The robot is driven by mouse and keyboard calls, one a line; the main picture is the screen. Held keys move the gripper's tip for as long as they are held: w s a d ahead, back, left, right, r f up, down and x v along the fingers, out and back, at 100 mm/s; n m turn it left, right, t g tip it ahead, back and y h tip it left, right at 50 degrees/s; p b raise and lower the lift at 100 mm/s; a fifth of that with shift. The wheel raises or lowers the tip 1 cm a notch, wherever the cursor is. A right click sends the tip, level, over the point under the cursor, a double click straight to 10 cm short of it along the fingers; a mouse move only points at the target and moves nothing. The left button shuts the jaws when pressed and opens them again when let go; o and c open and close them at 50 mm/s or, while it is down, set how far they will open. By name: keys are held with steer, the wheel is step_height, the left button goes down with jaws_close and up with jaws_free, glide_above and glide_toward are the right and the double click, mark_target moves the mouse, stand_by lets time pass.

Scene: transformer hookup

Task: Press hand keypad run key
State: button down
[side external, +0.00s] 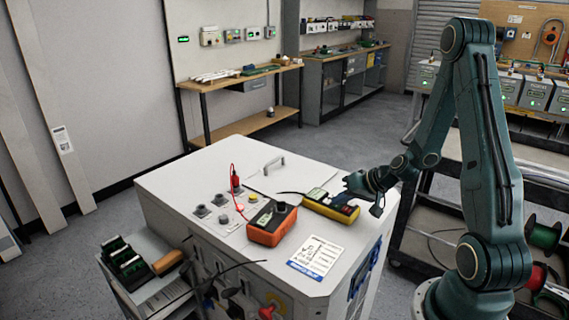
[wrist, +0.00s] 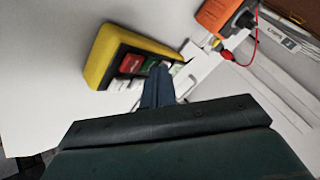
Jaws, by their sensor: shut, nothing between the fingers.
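The hand keypad (side external: 330,208) is a yellow box with a dark face, lying on the white cabinet top. In the wrist view the keypad (wrist: 102,58) shows a red key (wrist: 131,63), a green key (wrist: 149,64) and pale keys below them. Key labels are too small to read. My gripper (side external: 377,208) is shut and empty at the keypad's right end in the side view. In the wrist view its fingertips (wrist: 161,70) overlap the keypad face beside the green key, partly hiding it. I cannot tell whether they touch.
An orange meter (side external: 268,226) with a red lead stands left of the keypad on the cabinet top (side external: 180,183). A paper sheet (side external: 316,256) lies in front. A cable runs behind the meter toward the keypad. Terminals stand on the top's left part.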

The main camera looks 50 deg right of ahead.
steer(key=shift+r, duration=0.8)
steer(key=shift+r, duration=0.1)
step_height(320, 180, up, 5)
steer(key=shift+f, duration=0.1)
stand_by(0.8)
stand_by(0.8)
